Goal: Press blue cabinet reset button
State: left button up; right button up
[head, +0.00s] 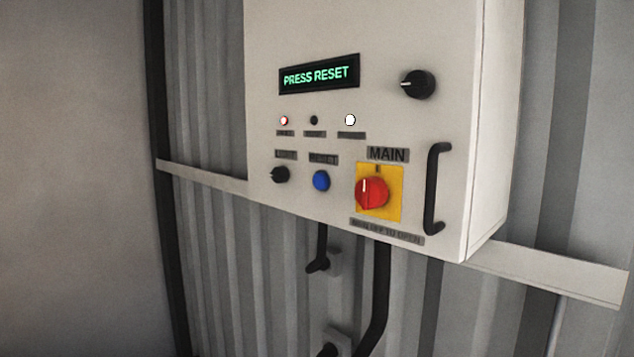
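The blue reset button (321,181) is a small round button low on the front of the white cabinet (330,30). It sits between a small black knob (279,174) and the red main switch (372,193) on its yellow plate. The cabinet's display (319,74) reads "PRESS RESET" in green. Below it are a red-lit lamp (284,120), a dark lamp (314,120) and a white-lit lamp (350,120). Neither of my grippers is in view, and nothing covers the button.
A black handle (437,188) stands out from the cabinet's right edge, with a larger black knob (418,84) above. The cabinet hangs on a rail (560,275) against a corrugated wall (205,90). Black cables (378,300) run down below it.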

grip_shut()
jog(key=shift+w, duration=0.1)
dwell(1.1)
